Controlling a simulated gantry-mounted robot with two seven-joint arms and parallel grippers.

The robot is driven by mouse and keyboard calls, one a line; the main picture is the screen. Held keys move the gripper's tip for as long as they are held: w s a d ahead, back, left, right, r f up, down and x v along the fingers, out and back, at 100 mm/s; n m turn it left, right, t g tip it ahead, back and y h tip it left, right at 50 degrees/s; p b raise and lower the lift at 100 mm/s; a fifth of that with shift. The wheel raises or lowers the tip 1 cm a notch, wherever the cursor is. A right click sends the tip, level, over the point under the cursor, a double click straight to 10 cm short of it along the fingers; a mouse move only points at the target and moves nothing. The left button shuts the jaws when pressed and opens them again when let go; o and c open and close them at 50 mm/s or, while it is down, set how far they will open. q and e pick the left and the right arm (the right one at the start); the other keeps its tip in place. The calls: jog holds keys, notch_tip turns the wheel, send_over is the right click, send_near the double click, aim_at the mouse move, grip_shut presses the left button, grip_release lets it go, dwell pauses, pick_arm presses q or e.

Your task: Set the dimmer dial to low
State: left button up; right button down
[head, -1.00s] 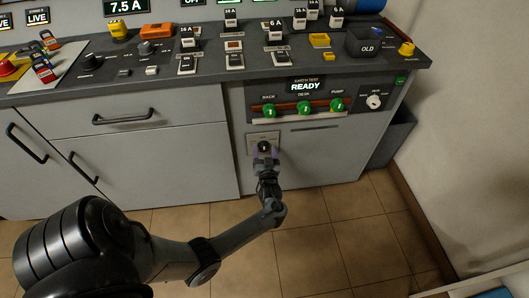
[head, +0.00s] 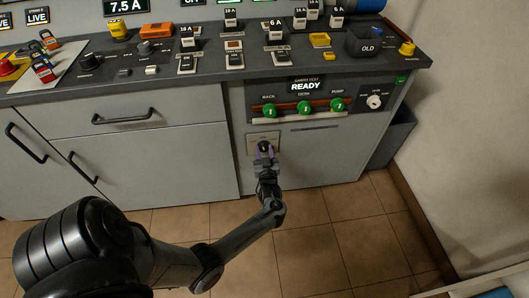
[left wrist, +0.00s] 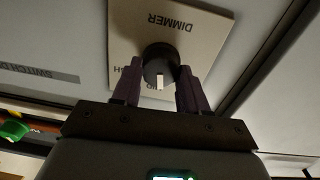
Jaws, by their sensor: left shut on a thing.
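The dimmer dial (left wrist: 158,66) is a round dark knob with a white pointer mark, on a beige plate (left wrist: 195,40) marked DIMMER. The lettering appears upside down in the left wrist view. The pointer is toward the bottom of that picture, by a partly hidden word that seems to end in "ID". Part of another word shows left of the dial; any marking on the right is hidden by a finger. My left gripper (left wrist: 160,88) is shut on the dial, one purple finger at each side. In the head view the dial (head: 264,146) sits low on the cabinet front. My right gripper is not in view.
Above the dial is an earth test panel (head: 291,88) with green knobs (head: 304,107) and a READY display. A white selector dial (head: 374,101) is to their right. Tiled floor (head: 315,255) below is clear.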

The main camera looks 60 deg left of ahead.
pick_arm(q)
jog(key=n+b, duration=0.1)
jog(key=n, duration=0.4)
jog(key=shift+f+n, duration=0.15)
jog(key=shift+n, duration=1.95)
jog(key=o, duration=1.1)
jog(key=shift+c, duration=0.2)
